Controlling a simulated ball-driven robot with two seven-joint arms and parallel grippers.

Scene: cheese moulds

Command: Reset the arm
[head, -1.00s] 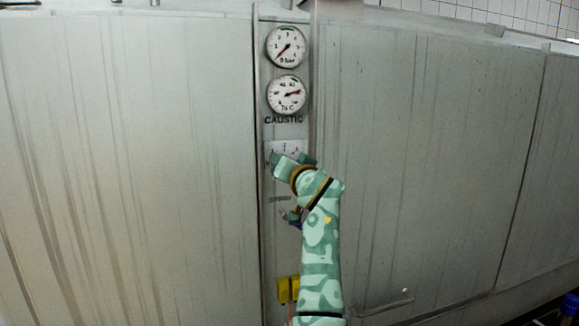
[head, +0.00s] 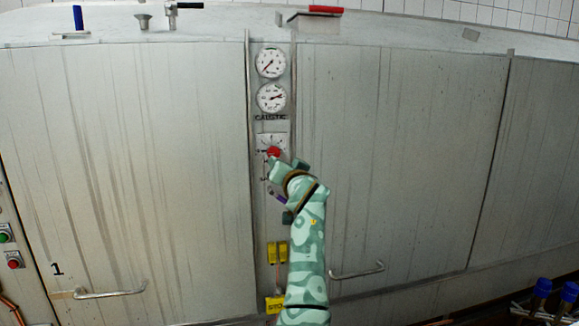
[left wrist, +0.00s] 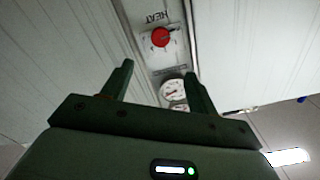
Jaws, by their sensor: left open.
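My left arm rises from the bottom middle of the head view, in front of the narrow control panel. My left gripper (head: 286,166) is open and empty, just below the red heat knob (head: 273,152). In the left wrist view, the two dark fingers of the gripper (left wrist: 158,74) stand well apart with nothing between them. That view shows the red knob (left wrist: 160,37) on its white dial plate, beyond the fingertips and apart from them. The lower part of the panel is partly hidden by my arm. My right gripper is not in view.
Two round gauges (head: 270,62) (head: 271,98) sit above the knob. Yellow tags (head: 277,253) hang lower down. Large grey doors flank the panel, with bar handles (head: 110,291) (head: 357,271). Blue-capped items (head: 569,292) stand at the bottom right.

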